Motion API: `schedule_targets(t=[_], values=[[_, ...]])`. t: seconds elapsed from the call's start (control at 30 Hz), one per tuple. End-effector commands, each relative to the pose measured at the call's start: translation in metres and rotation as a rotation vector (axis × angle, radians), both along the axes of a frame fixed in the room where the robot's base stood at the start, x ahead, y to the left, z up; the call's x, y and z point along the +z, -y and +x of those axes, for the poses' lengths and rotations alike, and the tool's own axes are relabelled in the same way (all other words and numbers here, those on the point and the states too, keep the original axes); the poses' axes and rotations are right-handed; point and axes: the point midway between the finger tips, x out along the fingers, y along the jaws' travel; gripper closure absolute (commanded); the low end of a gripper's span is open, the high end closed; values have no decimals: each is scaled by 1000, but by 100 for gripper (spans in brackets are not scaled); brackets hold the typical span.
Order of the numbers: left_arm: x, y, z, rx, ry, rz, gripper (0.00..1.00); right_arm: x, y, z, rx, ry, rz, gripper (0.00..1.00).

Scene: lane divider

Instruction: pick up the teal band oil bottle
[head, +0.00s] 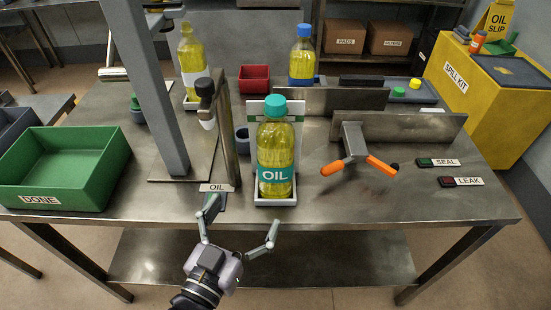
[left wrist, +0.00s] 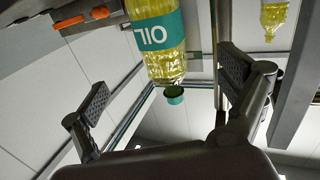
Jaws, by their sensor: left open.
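The teal band oil bottle (head: 275,155) stands upright in a small white tray (head: 262,201) near the table's front edge. It has yellow oil, a teal cap and a teal OIL label. In the left wrist view the bottle (left wrist: 158,40) appears upside down, beyond and between the fingers, with its cap lowest. My left gripper (head: 241,221) is open and empty in front of the table edge, just short of the bottle and a little to its left. Its two fingers also show spread in the left wrist view (left wrist: 162,92). Nothing touches the bottle. My right gripper is not in view.
A grey post (head: 150,90) and a dispenser stand (head: 226,130) rise left of the bottle. An orange-handled valve (head: 354,148) is at its right. A green DONE bin (head: 65,165) is at the left. Other oil bottles, blue-banded (head: 301,58) and white-banded (head: 191,65), stand behind.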

Motion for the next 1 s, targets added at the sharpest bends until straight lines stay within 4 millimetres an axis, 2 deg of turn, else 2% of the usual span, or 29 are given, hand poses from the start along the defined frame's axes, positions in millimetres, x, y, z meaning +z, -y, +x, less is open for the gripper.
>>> schedule_targets(t=[0.4,0.5,0.77,1.0], values=[[4,31,80,1,2,1,6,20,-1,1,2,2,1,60],[2,36,93,2,-2,1,6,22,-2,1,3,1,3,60],[5,43,110,2,-1,2,6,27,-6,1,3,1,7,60],[8,56,142,1,-1,2,6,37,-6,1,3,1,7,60]])
